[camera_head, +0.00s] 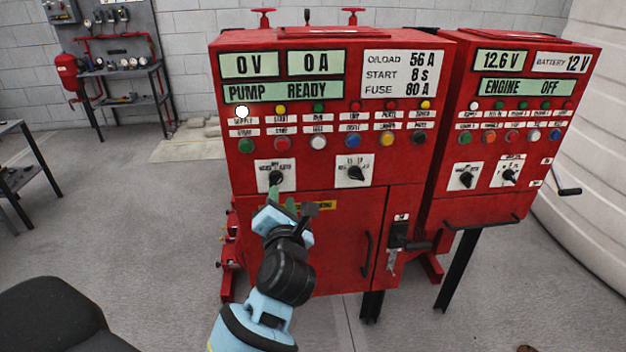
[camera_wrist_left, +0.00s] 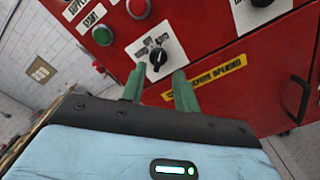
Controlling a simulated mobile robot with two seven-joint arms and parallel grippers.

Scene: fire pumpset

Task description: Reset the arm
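My left arm reaches up to the front of a large red pump control cabinet (camera_head: 310,240). My left gripper (camera_head: 283,205) has green fingers and sits just below the left black rotary knob (camera_head: 276,178) on its white plate. In the left wrist view the two fingers (camera_wrist_left: 160,85) stand apart, with the knob (camera_wrist_left: 157,58) beyond the gap between their tips. Nothing shows between the fingers, and I cannot tell whether they touch the knob. The cabinet display (camera_head: 280,92) reads PUMP READY, with 0 V and 0 A above. My right gripper is not in view.
A second knob (camera_head: 355,173) is to the right, below rows of coloured buttons. A smaller red cabinet (camera_head: 520,130) with a side crank (camera_head: 568,190) stands at right. A black lever (camera_head: 405,240) and door handle protrude from the main cabinet. Open grey floor (camera_head: 130,230) lies at left.

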